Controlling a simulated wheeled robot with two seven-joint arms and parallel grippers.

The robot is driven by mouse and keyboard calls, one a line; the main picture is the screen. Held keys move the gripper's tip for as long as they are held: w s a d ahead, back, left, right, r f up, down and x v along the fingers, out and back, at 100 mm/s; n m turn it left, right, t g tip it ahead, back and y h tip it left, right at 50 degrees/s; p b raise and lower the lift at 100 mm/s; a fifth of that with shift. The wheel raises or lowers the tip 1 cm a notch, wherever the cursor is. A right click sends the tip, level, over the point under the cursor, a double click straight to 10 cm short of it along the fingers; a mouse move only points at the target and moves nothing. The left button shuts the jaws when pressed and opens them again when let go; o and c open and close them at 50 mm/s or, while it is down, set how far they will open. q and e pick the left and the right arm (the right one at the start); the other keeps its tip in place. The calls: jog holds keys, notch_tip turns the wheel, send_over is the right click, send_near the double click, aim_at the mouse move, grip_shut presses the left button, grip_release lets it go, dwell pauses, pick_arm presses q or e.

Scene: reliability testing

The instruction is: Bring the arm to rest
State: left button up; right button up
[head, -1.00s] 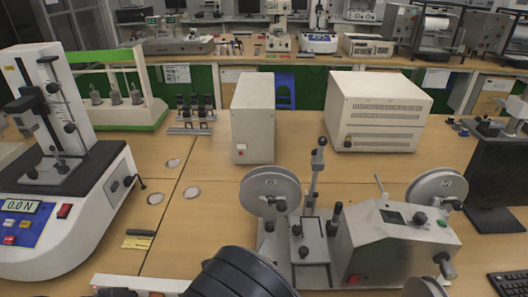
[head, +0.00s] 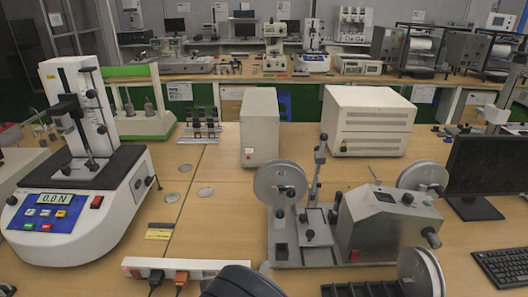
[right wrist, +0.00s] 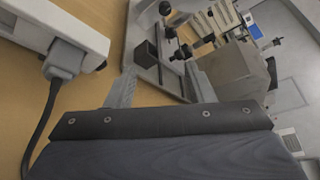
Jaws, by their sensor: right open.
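My right gripper (head: 243,282) shows only in part, as a dark rounded shape at the bottom edge of the head view. It is in front of the two-disc machine (head: 375,224) and beside the white power strip (head: 212,267). In the right wrist view the gripper (right wrist: 158,88) shows a dark bolted body along the bottom and a pale finger at its upper left. It is open, and I see nothing held in it. My left gripper is out of view.
A force tester (head: 75,205) stands at left. Two white boxes (head: 260,128) (head: 368,122) stand behind the machine. A monitor (head: 482,166) and keyboard (head: 502,267) are at right. Bare desk shows around (head: 225,220).

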jog(key=s+d+r+m+g, duration=0.2)
jog(key=s+d+m+g, duration=0.15)
jog(key=d+m, duration=0.4)
jog(key=s+d+r+m+g, duration=0.1)
jog(key=s+d+m+g, duration=0.2)
jog(key=d+m+g, duration=0.35)
jog(key=s+d+r+m+g, duration=0.2)
jog(key=s+d+m, duration=0.1)
jog(key=d+m, duration=0.55)
jog(key=s+r+m+t+y, duration=0.1)
jog(key=s+r+m+y, duration=0.2)
jog(key=s+m, duration=0.3)
jog(key=s+r+m+t+y, duration=0.2)
jog(key=s+r+m+y, duration=0.2)
jog(key=m, duration=1.2)
jog(key=shift+s+d+r+y, duration=0.2)
jog(key=shift+s+y, duration=0.65)
jog(key=shift+y, duration=0.35)
